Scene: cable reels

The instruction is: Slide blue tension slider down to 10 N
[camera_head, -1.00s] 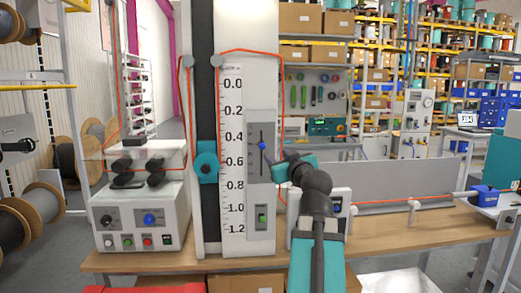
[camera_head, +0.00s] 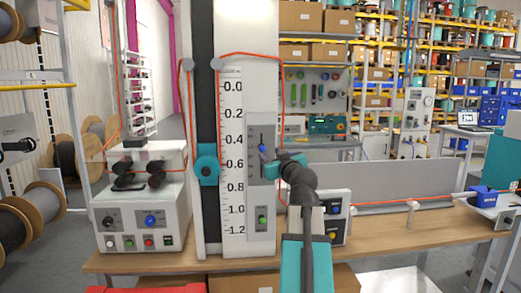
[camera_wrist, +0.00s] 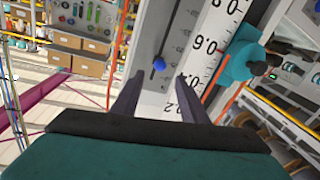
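The blue slider knob (camera_head: 262,149) sits in a dark vertical slot on a grey panel (camera_head: 256,170) on the white column, near the 0.5 level of the column's scale. In the wrist view the knob (camera_wrist: 159,64) lies just ahead of and between my fingertips, with a gap visible on both sides. My gripper (camera_wrist: 159,84) is open, its two dark fingers spread. In the head view my gripper (camera_head: 269,156) is close to the knob from the right; whether it touches is not clear. The panel's scale markings are too small to read.
A green switch (camera_head: 262,220) is lower on the column. A teal carriage (camera_head: 207,164) with orange cable is to its left. A control box (camera_head: 141,218) with knobs stands left, another box (camera_head: 333,216) right of the column. A low grey barrier (camera_head: 400,182) stands along the bench.

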